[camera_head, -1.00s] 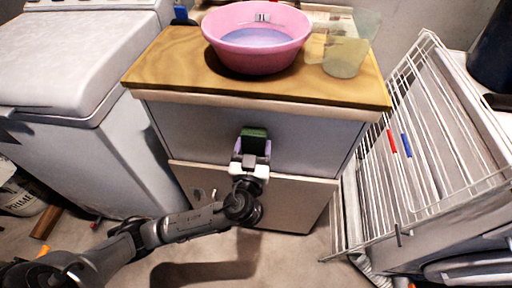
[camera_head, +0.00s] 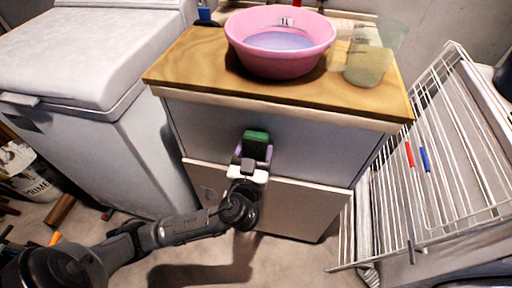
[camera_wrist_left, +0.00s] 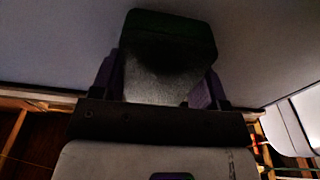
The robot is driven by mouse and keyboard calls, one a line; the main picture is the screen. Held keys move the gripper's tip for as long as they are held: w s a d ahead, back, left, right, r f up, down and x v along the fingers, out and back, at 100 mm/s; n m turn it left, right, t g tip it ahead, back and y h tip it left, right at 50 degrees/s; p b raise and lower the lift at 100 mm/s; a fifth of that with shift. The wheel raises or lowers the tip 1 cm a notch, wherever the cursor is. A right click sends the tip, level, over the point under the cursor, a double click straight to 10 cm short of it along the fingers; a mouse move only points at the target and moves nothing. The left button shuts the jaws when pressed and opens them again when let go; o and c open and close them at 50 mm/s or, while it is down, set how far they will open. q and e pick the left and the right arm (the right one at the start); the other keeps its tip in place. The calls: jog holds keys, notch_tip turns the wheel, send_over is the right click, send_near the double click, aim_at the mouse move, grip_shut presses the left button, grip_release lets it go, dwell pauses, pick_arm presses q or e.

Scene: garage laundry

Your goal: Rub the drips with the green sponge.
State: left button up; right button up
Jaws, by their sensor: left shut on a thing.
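The green sponge (camera_head: 256,138) is held in my left gripper (camera_head: 254,155), whose purple-tipped fingers are shut on its sides. The sponge is in front of the grey upper drawer front (camera_head: 300,140) of the cabinet. In the left wrist view the sponge (camera_wrist_left: 170,45) is dark and fills the space between the fingers (camera_wrist_left: 160,85), close to the pale drawer face; I cannot tell whether it touches. No drips can be made out on the drawer front; the sponge and gripper hide part of it. My right gripper is not in view.
A pink basin (camera_head: 280,62) of bluish water and a translucent yellowish jug (camera_head: 368,66) stand on the wooden top (camera_head: 200,70). A white chest appliance (camera_head: 85,60) is at left. A wire drying rack (camera_head: 440,150) with red and blue clips stands at right.

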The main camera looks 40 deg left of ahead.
pick_arm(q)
jog(key=v, duration=0.4)
jog(key=shift+s+r, duration=0.15)
jog(key=shift+s+d, duration=0.25)
jog(key=shift+s, duration=0.1)
jog(key=shift+s+d, duration=0.1)
jog(key=shift+s+d, duration=0.1)
jog(key=shift+s, duration=0.05)
jog(key=shift+b+v, duration=0.3)
jog(key=shift+v, duration=0.85)
jog(key=shift+r, duration=0.15)
jog(key=shift+f+x, duration=0.15)
jog(key=shift+x, duration=1.3)
jog(key=shift+f+x, duration=0.2)
jog(key=shift+x, duration=1.2)
jog(key=shift+w+a+r, duration=0.1)
jog(key=shift+w+a, duration=0.15)
jog(key=shift+w, duration=0.25)
